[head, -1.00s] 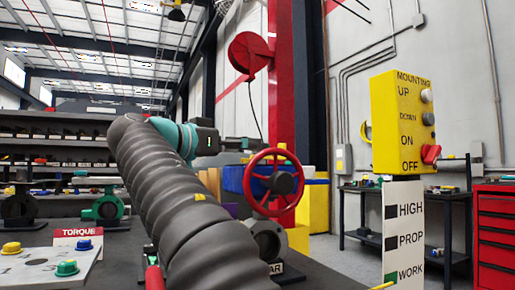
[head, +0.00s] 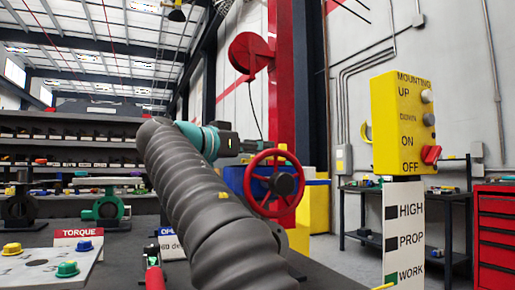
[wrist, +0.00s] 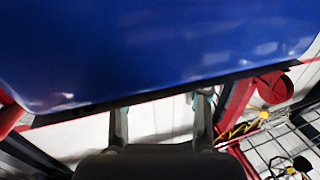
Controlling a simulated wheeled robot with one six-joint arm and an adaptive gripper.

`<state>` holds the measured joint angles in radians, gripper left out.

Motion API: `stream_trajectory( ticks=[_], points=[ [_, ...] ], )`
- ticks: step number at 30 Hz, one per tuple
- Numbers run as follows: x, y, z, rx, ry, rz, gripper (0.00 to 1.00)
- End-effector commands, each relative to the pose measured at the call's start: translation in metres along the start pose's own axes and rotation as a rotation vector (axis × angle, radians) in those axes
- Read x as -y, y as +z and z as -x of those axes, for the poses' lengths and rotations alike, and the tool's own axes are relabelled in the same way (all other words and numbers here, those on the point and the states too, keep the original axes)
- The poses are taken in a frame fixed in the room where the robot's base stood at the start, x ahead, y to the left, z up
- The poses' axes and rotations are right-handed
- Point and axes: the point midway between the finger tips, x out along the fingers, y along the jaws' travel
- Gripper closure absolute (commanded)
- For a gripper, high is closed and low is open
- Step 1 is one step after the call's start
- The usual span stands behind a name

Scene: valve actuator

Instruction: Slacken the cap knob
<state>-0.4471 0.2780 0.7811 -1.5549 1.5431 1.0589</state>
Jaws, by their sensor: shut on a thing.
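My gripper (head: 258,147) is at the end of my dark ribbed arm, close to the upper left rim of a red handwheel (head: 257,186) in the head view. In the wrist view its two fingers (wrist: 161,112) stand apart with a gap between them. Their tips run up to the dark lower edge of a large glossy blue surface (wrist: 160,45), which fills the upper half. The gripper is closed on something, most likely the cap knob. The knob cannot be made out, and the contact is hidden.
My arm covers much of the handwheel's valve below. A control post (head: 402,125) with a red switch stands right. A TORQUE plate (head: 45,262) with coloured knobs lies front left, beside a red-handled tool (head: 154,277). Shelves (head: 70,155) stand behind.

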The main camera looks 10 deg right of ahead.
Motion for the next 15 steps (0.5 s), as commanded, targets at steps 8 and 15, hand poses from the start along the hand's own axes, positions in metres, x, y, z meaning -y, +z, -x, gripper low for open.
stream_trajectory(
  ticks=[8,15],
  points=[
    [-0.0042,0.0053,-0.0011,0.0,-0.112,-0.004,0.9],
    [-0.006,0.0035,-0.0024,0.0,-0.318,-0.002,0.9]
  ],
)
